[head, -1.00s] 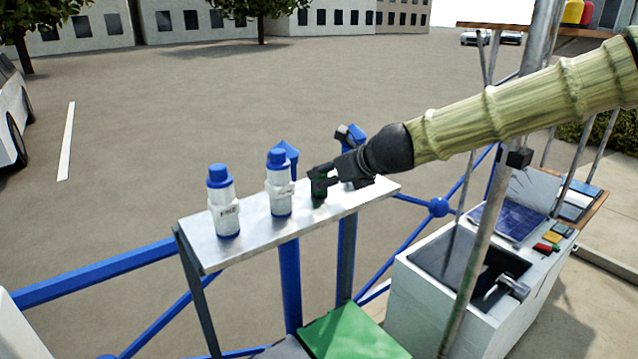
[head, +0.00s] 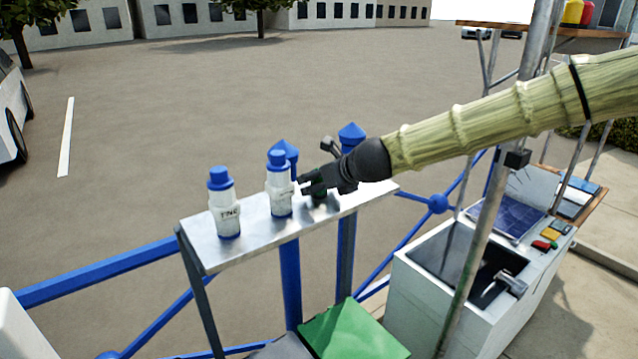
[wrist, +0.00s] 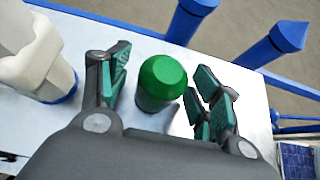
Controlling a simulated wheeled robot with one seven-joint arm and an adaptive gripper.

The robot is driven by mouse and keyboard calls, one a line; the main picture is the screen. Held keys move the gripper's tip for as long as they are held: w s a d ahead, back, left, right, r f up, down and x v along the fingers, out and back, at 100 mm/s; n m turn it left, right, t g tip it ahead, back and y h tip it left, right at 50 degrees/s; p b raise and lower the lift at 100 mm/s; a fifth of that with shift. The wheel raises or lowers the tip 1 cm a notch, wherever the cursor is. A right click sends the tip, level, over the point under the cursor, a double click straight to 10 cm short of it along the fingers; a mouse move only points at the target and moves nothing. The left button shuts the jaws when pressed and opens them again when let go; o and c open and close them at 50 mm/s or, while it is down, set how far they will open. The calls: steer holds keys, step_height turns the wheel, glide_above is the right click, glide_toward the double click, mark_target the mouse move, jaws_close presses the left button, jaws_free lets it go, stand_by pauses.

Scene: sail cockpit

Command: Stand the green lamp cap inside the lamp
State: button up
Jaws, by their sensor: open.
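The green lamp cap (wrist: 161,80), rounded on top, stands on the pale shelf in the wrist view, between the spread fingers of my gripper (wrist: 160,90). My gripper is open, with a gap visible on each side of the cap. In the head view my gripper (head: 308,184) is low over the right half of the shelf and points left. There the cap is mostly hidden by the dark fingers. I cannot make out which thing is the lamp.
Two white bottles with blue caps stand on the shelf (head: 200,249), the nearer to my gripper (head: 279,188) and one further left (head: 225,205). Blue pointed posts (head: 351,133) rise behind the shelf. A white sink unit (head: 425,290) and a slanted metal pole (head: 478,240) stand right.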

steer(key=shift+c, duration=0.3)
steer(key=c, duration=1.2)
steer(key=shift+o, duration=0.2)
